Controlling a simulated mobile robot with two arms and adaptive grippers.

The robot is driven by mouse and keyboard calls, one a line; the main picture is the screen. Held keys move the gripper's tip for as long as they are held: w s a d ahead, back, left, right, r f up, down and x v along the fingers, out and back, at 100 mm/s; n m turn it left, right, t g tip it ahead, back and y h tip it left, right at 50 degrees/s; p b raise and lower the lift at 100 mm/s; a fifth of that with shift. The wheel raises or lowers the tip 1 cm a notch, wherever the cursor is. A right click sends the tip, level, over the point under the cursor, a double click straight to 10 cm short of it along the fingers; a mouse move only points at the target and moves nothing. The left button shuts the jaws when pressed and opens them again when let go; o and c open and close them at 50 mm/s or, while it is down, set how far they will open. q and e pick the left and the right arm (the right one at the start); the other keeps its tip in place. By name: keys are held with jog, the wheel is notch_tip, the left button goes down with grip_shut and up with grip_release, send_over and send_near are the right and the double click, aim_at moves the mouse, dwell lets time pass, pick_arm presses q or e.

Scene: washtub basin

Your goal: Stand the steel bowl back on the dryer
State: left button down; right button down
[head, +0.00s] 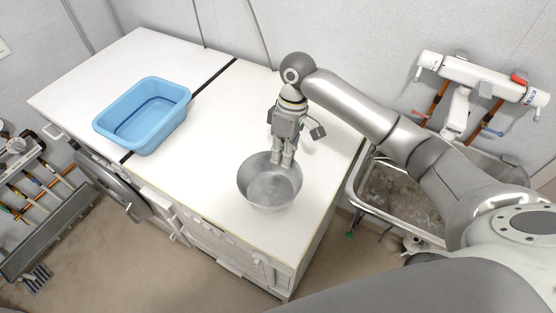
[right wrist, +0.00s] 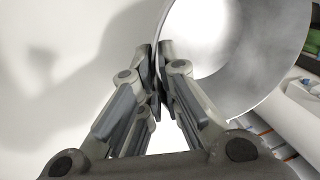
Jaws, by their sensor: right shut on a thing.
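The steel bowl (head: 268,192) is upright, open side up, at the front part of the right-hand white machine top (head: 225,125), which looks like the dryer. My right gripper (head: 282,162) comes down from above and is shut on the bowl's back rim. In the right wrist view, the fingers (right wrist: 160,65) pinch the wall of the bowl (right wrist: 262,45), with white surface to the left. I cannot tell whether the bowl's base touches the top. My left gripper is in neither view.
A dark gap separates the two tops. A steel sink (head: 390,190) lies to the right, below a wall tap (head: 480,78). Free white top surrounds the bowl at left and behind.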

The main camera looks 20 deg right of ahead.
aim_at(270, 185)
jog(key=f, duration=0.1)
jog(key=w+f+p, duration=0.1)
jog(key=f, duration=0.2)
jog(key=shift+w+a+f+p, duration=0.25)
jog(key=shift+w+a+p, duration=0.1)
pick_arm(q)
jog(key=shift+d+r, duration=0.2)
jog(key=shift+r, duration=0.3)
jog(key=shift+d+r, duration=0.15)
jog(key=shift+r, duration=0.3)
pick_arm(e)
jog(key=shift+f, duration=0.45)
jog(key=shift+f, duration=0.1)
jog(key=c, duration=1.6)
grip_release()
jog(key=shift+c, duration=0.2)
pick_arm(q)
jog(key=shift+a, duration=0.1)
